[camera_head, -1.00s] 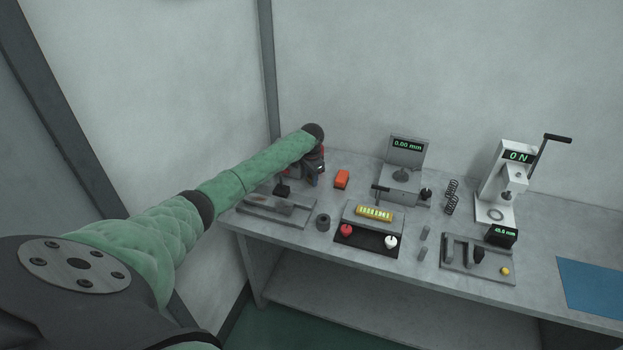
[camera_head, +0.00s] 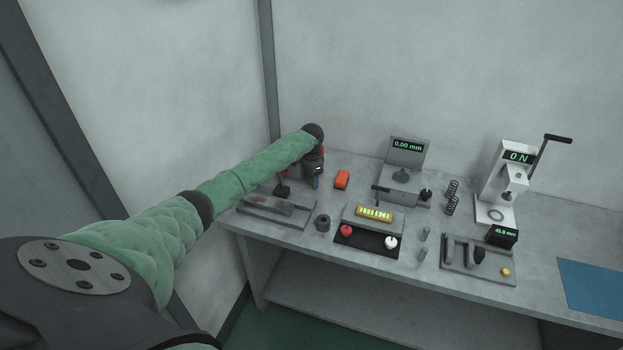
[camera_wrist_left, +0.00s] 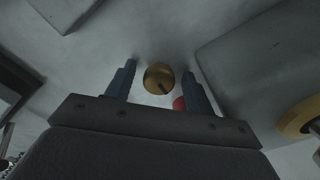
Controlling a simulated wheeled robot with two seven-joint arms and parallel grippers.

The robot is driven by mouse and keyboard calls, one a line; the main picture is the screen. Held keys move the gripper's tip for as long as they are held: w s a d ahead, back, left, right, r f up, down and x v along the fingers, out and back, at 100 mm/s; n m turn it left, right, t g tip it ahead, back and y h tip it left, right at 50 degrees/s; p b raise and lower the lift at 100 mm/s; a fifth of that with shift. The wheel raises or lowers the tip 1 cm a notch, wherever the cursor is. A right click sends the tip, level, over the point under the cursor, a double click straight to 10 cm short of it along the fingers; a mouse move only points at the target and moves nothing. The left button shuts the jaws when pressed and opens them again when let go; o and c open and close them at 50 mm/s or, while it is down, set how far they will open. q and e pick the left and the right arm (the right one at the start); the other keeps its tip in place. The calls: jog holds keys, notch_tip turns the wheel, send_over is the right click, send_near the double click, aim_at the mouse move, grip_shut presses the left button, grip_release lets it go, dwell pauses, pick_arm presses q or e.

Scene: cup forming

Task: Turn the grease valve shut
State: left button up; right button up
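My left gripper (camera_head: 316,182) is at the back left of the bench, its dark blue fingers pointing down. In the left wrist view the gripper (camera_wrist_left: 159,70) is open, with its two fingers well apart. A round brass knob (camera_wrist_left: 158,77) with a dark slot or mark shows between the fingertips; I take it for the grease valve. The fingers stand either side of it, with a visible gap on each side. A small red part (camera_wrist_left: 179,103) shows beside the right finger. In the head view the knob is hidden by my arm and gripper. My right gripper is not in view.
A grey tray (camera_head: 262,214) and a dark ring (camera_head: 323,223) are in front. A gauge reading 0.00 mm (camera_head: 408,146) and a lever press (camera_head: 495,182) stand farther right. A wall is close behind.

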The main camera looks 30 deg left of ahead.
pick_arm(q)
jog(key=shift+r+b, duration=0.3)
jog(key=shift+r, duration=0.05)
notch_tip(320, 180, up, 6)
jog(key=shift+f+b, duration=0.15)
jog(key=shift+b, duration=0.95)
jog(key=shift+r, duration=0.65)
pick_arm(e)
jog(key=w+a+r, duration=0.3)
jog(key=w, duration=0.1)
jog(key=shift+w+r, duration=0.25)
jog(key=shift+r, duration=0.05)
